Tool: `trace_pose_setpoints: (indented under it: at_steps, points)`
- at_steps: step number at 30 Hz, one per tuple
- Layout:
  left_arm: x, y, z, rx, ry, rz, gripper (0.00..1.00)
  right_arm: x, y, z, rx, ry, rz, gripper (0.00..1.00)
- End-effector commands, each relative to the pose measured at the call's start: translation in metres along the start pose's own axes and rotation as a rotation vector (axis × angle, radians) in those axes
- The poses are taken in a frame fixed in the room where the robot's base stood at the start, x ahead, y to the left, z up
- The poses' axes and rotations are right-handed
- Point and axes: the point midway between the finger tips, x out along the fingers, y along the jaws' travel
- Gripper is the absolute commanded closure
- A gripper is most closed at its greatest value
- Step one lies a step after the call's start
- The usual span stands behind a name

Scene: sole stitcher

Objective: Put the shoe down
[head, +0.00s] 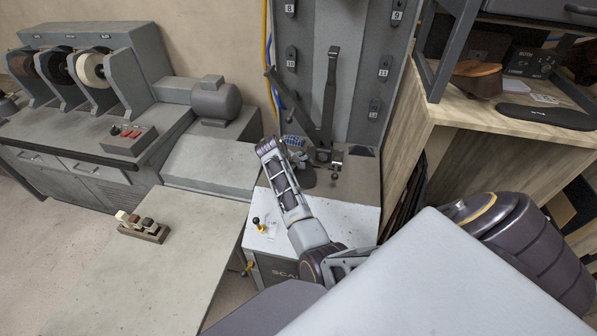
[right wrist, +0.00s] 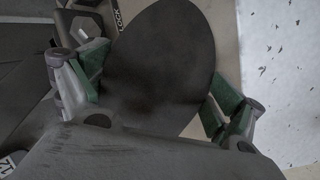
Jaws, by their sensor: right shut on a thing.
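The shoe shows in the right wrist view as a large, smooth, dark rounded shape (right wrist: 165,45) between the two green-padded fingers of my right gripper (right wrist: 158,92). The gripper is shut on it. In the head view, my right gripper (head: 278,160) reaches over the grey-white machine base, beside the machine's post. A dark part of the shoe (head: 304,176) shows just right of the fingers; the rest is hidden behind them. I cannot tell whether the shoe touches the machine. My left gripper is not in view.
The machine's white top (head: 345,220) has a small yellow-and-black lever (head: 259,224). A grey bench (head: 165,265) at left carries a small block holder (head: 143,228) and is otherwise largely bare. A wooden shelf (head: 480,120) with shoe parts stands at right. A grinding machine (head: 95,70) stands at back left.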

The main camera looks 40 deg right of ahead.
Motion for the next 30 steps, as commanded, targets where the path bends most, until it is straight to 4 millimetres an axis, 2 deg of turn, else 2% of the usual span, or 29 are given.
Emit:
trace_pose_setpoints:
  at_steps: [2, 3, 4, 19, 25, 30]
  points:
    - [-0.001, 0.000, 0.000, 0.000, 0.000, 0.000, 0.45, 0.001, 0.000, 0.000, 0.000, 0.001, 0.001, 0.42]
    - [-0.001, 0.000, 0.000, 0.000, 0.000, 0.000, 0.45, 0.002, -0.001, 0.000, -0.001, 0.000, 0.000, 0.05]
    - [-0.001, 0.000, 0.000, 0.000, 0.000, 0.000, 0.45, 0.001, -0.001, 0.000, -0.001, 0.000, 0.000, 0.01]
    - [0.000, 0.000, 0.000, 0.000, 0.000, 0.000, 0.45, -0.001, 0.000, 0.000, 0.000, 0.000, 0.000, 0.00]
    - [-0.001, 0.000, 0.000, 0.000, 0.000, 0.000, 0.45, -0.015, 0.000, -0.001, 0.000, 0.001, 0.000, 0.00]
    - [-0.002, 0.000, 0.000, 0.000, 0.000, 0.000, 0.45, -0.037, 0.000, -0.001, 0.000, 0.002, 0.000, 0.00]
